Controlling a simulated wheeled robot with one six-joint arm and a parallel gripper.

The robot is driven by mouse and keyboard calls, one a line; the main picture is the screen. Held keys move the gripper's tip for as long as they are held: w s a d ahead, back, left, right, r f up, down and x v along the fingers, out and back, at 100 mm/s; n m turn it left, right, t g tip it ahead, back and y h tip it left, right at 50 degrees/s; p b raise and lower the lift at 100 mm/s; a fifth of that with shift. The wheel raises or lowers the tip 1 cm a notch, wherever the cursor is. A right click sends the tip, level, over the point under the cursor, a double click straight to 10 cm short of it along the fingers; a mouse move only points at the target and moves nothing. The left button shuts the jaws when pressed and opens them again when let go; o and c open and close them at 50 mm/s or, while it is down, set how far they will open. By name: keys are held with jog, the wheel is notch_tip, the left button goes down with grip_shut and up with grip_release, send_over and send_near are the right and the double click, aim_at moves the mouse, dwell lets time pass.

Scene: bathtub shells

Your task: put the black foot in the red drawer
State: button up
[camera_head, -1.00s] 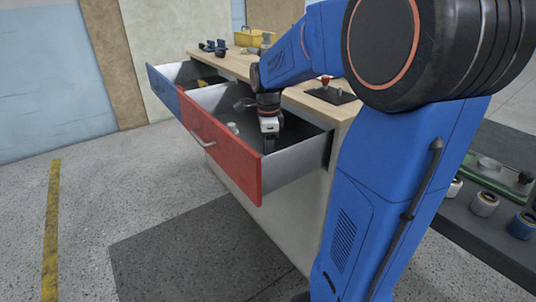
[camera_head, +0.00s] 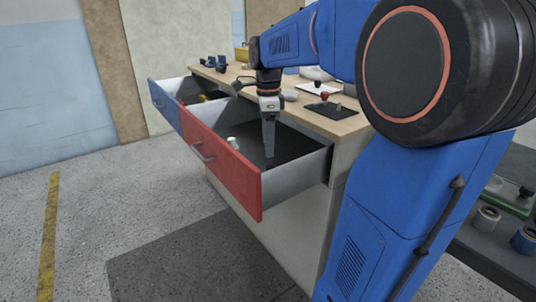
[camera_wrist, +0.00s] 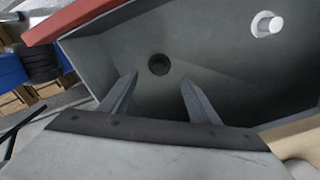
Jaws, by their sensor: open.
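The red drawer (camera_head: 225,160) stands open below the wooden top, with a grey inside. The black foot (camera_wrist: 158,64), a small dark round piece, lies on the drawer floor in the wrist view. I cannot make it out in the head view. My gripper (camera_head: 269,152) points down over the drawer, its fingers reaching into the opening. In the wrist view my gripper (camera_wrist: 158,76) is open, with its fingers apart and nothing between them. The foot shows beyond the fingertips, apart from both fingers.
A white cylindrical piece (camera_wrist: 266,24) is also in the red drawer. A blue drawer (camera_head: 164,105) stands open beside it, with something yellow inside. The wooden top (camera_head: 330,122) holds a dark plate with a red knob (camera_head: 324,97), dark blue parts and a yellow bin.

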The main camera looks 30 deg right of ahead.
jog(key=shift+r, duration=0.9)
